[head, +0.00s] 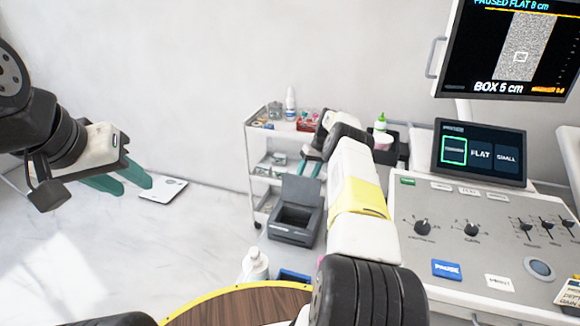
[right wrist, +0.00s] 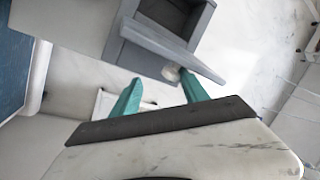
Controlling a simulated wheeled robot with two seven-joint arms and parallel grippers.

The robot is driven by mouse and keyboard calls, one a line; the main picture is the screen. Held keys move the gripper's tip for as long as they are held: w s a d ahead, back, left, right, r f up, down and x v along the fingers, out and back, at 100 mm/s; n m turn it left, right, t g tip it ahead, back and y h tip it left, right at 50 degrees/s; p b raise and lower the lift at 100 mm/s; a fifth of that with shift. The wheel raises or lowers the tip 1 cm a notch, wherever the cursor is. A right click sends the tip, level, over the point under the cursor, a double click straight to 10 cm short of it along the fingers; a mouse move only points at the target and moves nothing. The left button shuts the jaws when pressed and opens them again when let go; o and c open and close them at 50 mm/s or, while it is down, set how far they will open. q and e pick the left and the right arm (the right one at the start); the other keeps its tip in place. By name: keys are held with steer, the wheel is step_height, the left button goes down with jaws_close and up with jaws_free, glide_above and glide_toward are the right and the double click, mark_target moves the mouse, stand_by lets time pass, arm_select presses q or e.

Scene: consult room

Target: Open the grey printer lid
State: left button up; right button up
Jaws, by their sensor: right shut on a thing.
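My right gripper (head: 308,168) is at the raised lid's upper edge. Its teal fingers flank the knob in the right wrist view and are shut on the lid; the exact contact is unclear. My left gripper (head: 128,182) is open and empty, far left of the printer.
A white trolley (head: 257,165) with bottles and small items stands behind the printer. A console (head: 465,235) with screens fills the right. A flat white scale (head: 163,189) lies on open floor at left.

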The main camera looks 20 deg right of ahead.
steer(key=shift+r, duration=0.1)
stand_by(0.7)
steer(key=s+a+r, duration=0.2)
steer(key=s+a, duration=0.1)
steer(key=s, duration=0.4)
steer(key=s+a+r, duration=0.3)
steer(key=s, duration=0.5)
steer(key=shift+a, duration=0.2)
stand_by(0.3)
